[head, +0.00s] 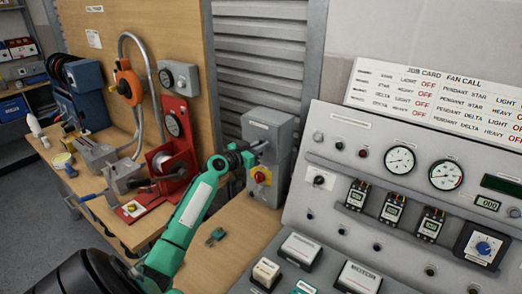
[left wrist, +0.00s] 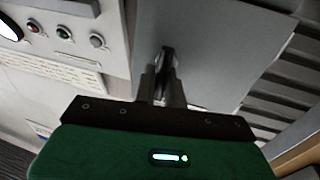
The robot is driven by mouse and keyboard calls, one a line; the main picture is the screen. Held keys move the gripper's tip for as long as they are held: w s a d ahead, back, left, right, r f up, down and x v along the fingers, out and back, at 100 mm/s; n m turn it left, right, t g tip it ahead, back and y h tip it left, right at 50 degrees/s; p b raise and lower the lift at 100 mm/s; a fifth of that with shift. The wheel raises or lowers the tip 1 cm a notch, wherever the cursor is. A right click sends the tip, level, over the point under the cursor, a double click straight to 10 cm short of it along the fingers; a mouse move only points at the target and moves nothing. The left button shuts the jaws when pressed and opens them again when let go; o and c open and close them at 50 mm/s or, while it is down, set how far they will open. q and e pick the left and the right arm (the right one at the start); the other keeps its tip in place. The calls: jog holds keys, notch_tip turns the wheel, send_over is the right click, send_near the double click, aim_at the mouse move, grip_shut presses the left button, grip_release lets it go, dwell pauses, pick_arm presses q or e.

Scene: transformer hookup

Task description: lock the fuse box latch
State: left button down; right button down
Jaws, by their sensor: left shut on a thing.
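The grey fuse box (head: 283,132) stands at the back of the wooden bench, beside the slatted shutter. A red and yellow rotary switch (head: 262,176) is on its lower front. My left gripper (head: 258,147) reaches up to the upper front of the box. In the left wrist view my left gripper (left wrist: 164,80) is shut on a small dark part, which looks like the latch (left wrist: 167,55), against the grey box face (left wrist: 205,50). The fingers hide much of this part, so its exact position is unclear. My right gripper is not in view.
A sloped grey control panel (head: 335,180) with gauges and modules fills the right side. A red stand (head: 180,128) with a gauge is left of my arm. A small green key-like item (head: 215,236) lies on the bench top, which is clear around it.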

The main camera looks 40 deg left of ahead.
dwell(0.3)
pick_arm(q)
jog(key=c, duration=1.6)
grip_release()
jog(key=shift+s, duration=0.1)
jog(key=s+b, duration=0.1)
jog(key=s, duration=0.3)
jog(key=s+b, duration=0.2)
jog(key=s, duration=0.3)
jog(key=s+a+b, duration=0.1)
jog(key=s+b, duration=0.1)
jog(key=s, duration=0.2)
jog(key=shift+s+a+f, duration=0.1)
jog(key=shift+s+f, duration=0.05)
jog(key=shift+s, duration=0.15)
